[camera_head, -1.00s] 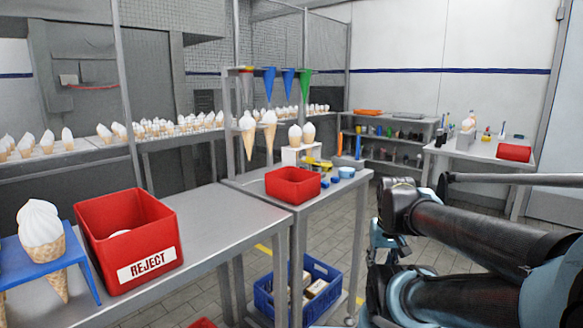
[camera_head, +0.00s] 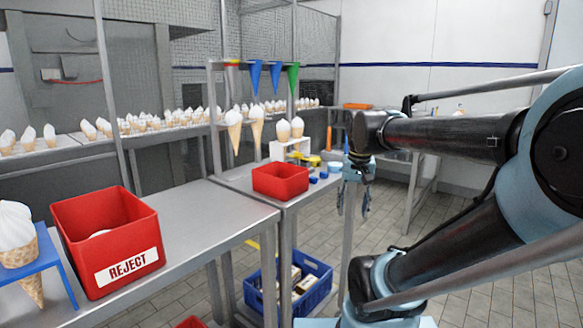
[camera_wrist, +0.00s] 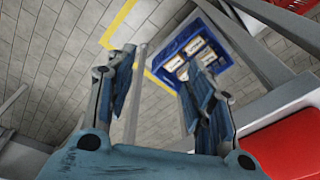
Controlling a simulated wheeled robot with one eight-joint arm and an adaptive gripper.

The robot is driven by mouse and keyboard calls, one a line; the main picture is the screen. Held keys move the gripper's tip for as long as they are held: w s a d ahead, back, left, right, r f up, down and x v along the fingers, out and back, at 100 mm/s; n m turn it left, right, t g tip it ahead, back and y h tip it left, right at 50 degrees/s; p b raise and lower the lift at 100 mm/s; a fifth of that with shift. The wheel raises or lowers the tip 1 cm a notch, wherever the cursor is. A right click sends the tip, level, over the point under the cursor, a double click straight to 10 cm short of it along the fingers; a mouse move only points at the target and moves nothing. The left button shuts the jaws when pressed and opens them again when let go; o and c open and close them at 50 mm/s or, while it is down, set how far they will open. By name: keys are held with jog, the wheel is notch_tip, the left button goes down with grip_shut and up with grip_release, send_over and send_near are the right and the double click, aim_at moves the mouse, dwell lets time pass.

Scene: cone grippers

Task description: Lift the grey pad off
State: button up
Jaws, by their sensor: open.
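I cannot make out a grey pad in either current view. My gripper (camera_head: 353,205) hangs with its fingers pointing down, beside the right end of the steel table (camera_head: 225,230), and is open and empty. In the wrist view my gripper (camera_wrist: 165,75) shows its two blue-grey fingers spread apart, with floor and part of a crate beyond them.
A small red bin (camera_head: 280,182) and blue pieces (camera_head: 325,174) sit near the table end. A blue crate (camera_head: 318,290) stands below; it also shows in the wrist view (camera_wrist: 178,47). A red REJECT bin (camera_head: 75,225) is at left. Floor (camera_head: 460,260) at right is clear.

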jog(key=w+a+r+m, duration=0.2)
jog(key=w+a+r, duration=0.2)
jog(key=w+r, duration=0.35)
jog(key=w+a+r+m, duration=0.1)
jog(key=w+a+r, duration=0.3)
jog(key=w+r, duration=0.3)
notch_tip(320, 180, up, 9)
jog(key=m+g, duration=0.2)
jog(key=m, duration=0.1)
send_over(291, 162)
notch_tip(291, 162, down, 17)
jog(key=shift+w+a+r, duration=0.1)
jog(key=shift+w+r, duration=0.05)
jog(key=shift+c, duration=0.5)
jog(key=c, duration=0.8)
